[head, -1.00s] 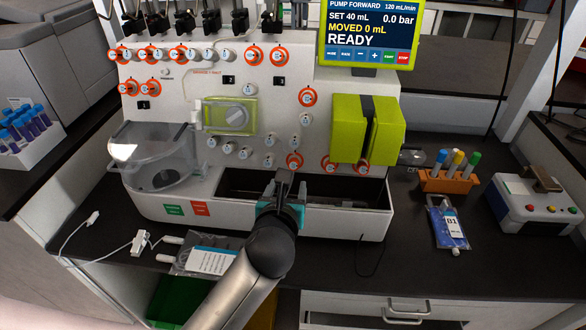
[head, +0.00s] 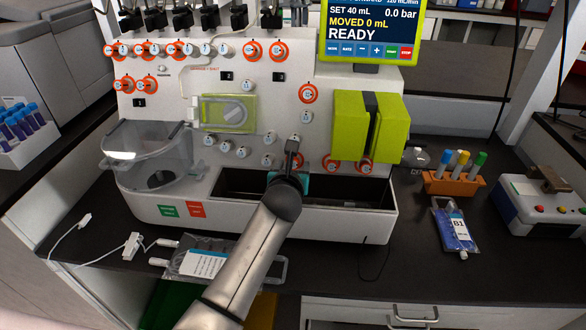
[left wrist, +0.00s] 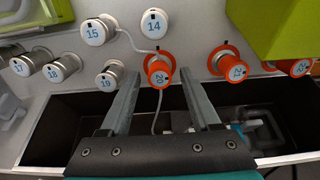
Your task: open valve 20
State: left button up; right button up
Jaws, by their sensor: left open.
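Valve 20 (left wrist: 160,72) is a round knob with an orange collar and a white face, low on the cell processor's front panel (head: 165,92). In the left wrist view it appears between the finger ends of my left gripper (left wrist: 160,78), which is open and empty. I cannot tell whether the fingers touch it. In the head view the left gripper (head: 291,146) is in front of the panel's lower middle, and valve 20 (head: 298,161) is mostly hidden behind it. My right gripper is not in view.
An orange-collared valve (left wrist: 230,64) is to the right. A green block (head: 350,128) juts out at the right. An open trough (head: 240,186) lies below the valves.

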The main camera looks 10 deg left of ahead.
pick_arm(q)
grip_shut()
dwell(0.6)
